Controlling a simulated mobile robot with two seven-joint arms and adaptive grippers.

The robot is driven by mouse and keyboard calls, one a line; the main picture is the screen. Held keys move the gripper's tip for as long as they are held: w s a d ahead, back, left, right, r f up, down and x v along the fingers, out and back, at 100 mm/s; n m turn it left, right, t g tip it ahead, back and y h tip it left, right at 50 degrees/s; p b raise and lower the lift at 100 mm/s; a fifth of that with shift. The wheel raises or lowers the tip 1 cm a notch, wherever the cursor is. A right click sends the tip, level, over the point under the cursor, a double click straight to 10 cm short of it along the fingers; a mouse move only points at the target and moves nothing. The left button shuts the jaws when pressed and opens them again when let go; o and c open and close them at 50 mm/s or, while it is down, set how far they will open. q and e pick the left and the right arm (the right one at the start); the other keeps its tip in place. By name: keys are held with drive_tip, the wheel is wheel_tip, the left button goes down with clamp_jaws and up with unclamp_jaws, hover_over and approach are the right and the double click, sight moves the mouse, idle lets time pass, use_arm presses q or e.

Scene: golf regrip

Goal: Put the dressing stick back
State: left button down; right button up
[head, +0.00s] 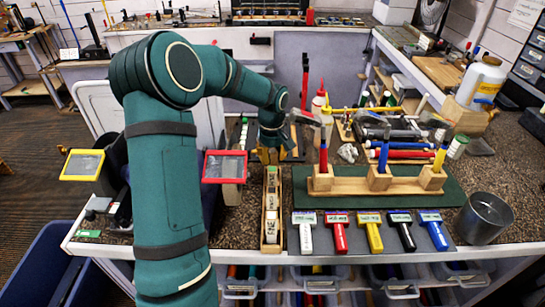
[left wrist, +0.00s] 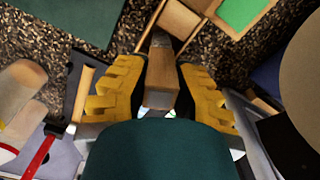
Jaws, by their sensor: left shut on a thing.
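My left gripper (head: 268,155) hangs over the far end of a narrow wooden tray (head: 262,240) holding labelled pale pieces. In the left wrist view its yellow fingers (left wrist: 160,88) are shut on a wooden stick (left wrist: 160,90) with a dark grey far end; I take this to be the dressing stick. In the head view my gripper hides most or all of it. A wooden frame (left wrist: 182,22) shows just beyond the stick's end in the left wrist view; I cannot tell whether they touch. My right gripper is not in view.
Right of the tray, labelled tools with coloured handles, such as the red one (head: 338,232), lie in a row. A wooden rack (head: 345,188) stands on a green mat (head: 455,195), beside a metal can (head: 485,215). Bottles and loose tools crowd the bench behind.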

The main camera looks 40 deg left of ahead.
use_arm(q)
drive_tip(key=c, duration=0.9)
unclamp_jaws()
drive_tip(key=shift+c, duration=0.2)
wheel_tip(320, 180, up, 12)
drive_tip(key=p, duration=0.1)
drive_tip(key=shift+s, duration=0.15)
drive_tip(key=shift+r, duration=0.1)
